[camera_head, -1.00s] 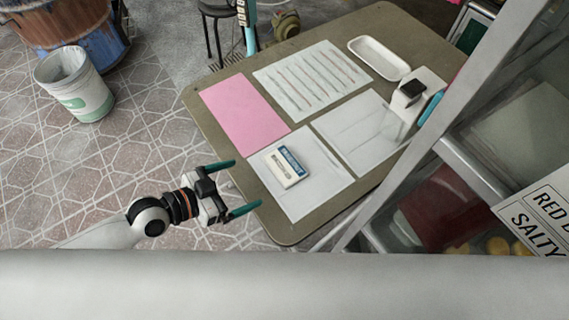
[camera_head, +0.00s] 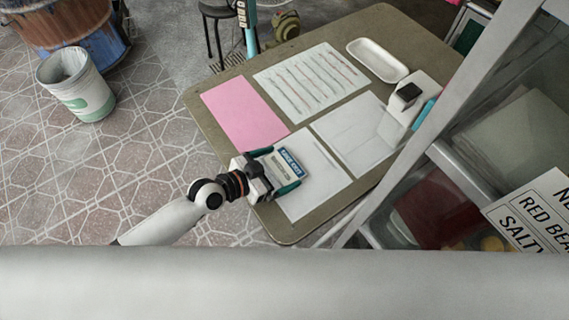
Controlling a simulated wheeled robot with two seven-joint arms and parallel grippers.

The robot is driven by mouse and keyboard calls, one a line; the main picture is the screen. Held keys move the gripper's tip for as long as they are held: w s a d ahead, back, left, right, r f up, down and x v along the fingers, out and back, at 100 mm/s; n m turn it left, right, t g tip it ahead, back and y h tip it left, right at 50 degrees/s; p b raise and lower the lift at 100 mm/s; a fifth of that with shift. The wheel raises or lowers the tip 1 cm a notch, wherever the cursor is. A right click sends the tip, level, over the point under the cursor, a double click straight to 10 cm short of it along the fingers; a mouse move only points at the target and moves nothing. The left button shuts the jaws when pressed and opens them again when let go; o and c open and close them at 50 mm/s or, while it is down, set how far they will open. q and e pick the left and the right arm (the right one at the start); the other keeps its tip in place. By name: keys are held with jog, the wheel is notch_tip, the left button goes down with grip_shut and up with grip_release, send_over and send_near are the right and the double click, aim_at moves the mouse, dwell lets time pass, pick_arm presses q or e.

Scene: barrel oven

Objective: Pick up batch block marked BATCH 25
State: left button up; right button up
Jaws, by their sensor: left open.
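A small white block with a blue label band (camera_head: 290,160) lies on a white sheet (camera_head: 318,190) near the left front edge of the table. Its print is too small to read. My left gripper (camera_head: 275,170) is open, with its teal fingers on either side of the block. The gripper body covers the block's near left end. I cannot tell whether the fingers touch it. My right gripper is not in view.
The table (camera_head: 290,229) also holds a pink sheet (camera_head: 243,110), a lined sheet (camera_head: 310,80), a white tray (camera_head: 377,60) and a dark-topped device (camera_head: 407,95). A glass case frame (camera_head: 440,100) stands close on the right. A bucket (camera_head: 76,88) stands on the floor left.

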pick_arm(q)
jog(key=shift+w+d+f, duration=0.15)
jog(key=shift+d, duration=0.05)
jog(key=c, duration=0.6)
